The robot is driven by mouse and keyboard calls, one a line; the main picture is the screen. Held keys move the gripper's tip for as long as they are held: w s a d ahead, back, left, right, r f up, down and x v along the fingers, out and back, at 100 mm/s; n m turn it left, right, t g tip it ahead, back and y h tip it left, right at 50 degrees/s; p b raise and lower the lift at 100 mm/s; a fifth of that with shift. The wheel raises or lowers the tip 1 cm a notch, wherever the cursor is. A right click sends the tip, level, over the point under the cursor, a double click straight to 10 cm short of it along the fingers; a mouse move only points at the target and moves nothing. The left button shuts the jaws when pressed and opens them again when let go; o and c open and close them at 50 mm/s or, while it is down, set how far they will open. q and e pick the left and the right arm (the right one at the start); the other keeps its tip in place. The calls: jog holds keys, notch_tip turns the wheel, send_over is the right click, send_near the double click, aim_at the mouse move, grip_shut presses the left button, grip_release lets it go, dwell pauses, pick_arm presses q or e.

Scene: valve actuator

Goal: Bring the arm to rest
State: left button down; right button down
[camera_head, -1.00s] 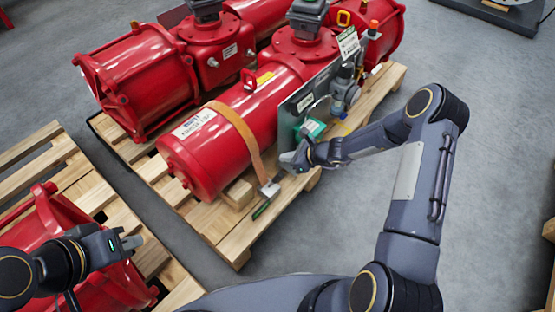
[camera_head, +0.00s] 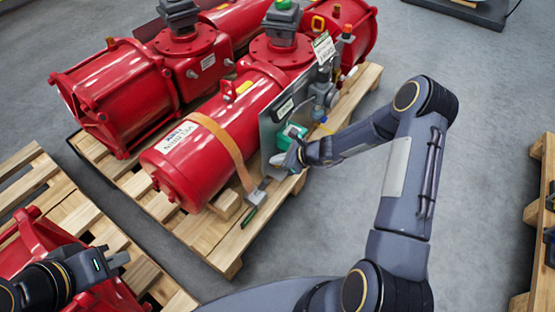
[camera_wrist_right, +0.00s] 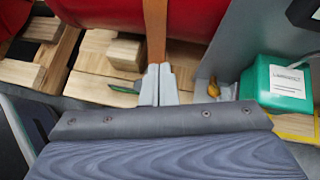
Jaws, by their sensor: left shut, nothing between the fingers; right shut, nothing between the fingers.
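My right arm reaches in from the right in the head view. Its shut, empty right gripper (camera_head: 278,160) is over the pallet edge beside the red actuator cylinder (camera_head: 188,178), near the green box (camera_head: 291,134). In the right wrist view the closed fingers (camera_wrist_right: 158,86) show in front of the orange strap (camera_wrist_right: 155,30), with nothing between them; whether they touch anything is unclear. My left gripper (camera_head: 120,259) is shut and empty at the lower left, above or in front of another red actuator (camera_head: 30,240).
The wooden pallet (camera_head: 205,238) carries two red actuators, with a strap buckle (camera_head: 257,196) and a green-handled item (camera_head: 249,217) near its front edge. Another pallet (camera_head: 75,215) stands at the left, another (camera_head: 540,212) at the right edge. Grey floor (camera_head: 480,110) is clear beyond my right arm.

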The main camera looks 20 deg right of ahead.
jog(key=s+r+n+g, duration=0.1)
jog(key=s+r+n, duration=0.45)
jog(key=r, duration=0.55)
jog(key=s+r+n, duration=0.5)
jog(key=r+n, duration=0.2)
jog(key=r, duration=0.5)
jog(key=s+d+r+n+h, duration=0.2)
jog(key=s+n, duration=0.3)
jog(key=s, duration=0.6)
jog(key=s+d+r+n+h, duration=0.1)
jog(key=s+r+n+h, duration=0.15)
jog(key=s+n, duration=0.6)
notch_tip(320, 180, up, 26)
jog(key=s+m+p, duration=0.2)
jog(key=p, duration=2.4)
jog(key=shift+s+d+r, duration=0.15)
jog(key=shift+s, duration=0.1)
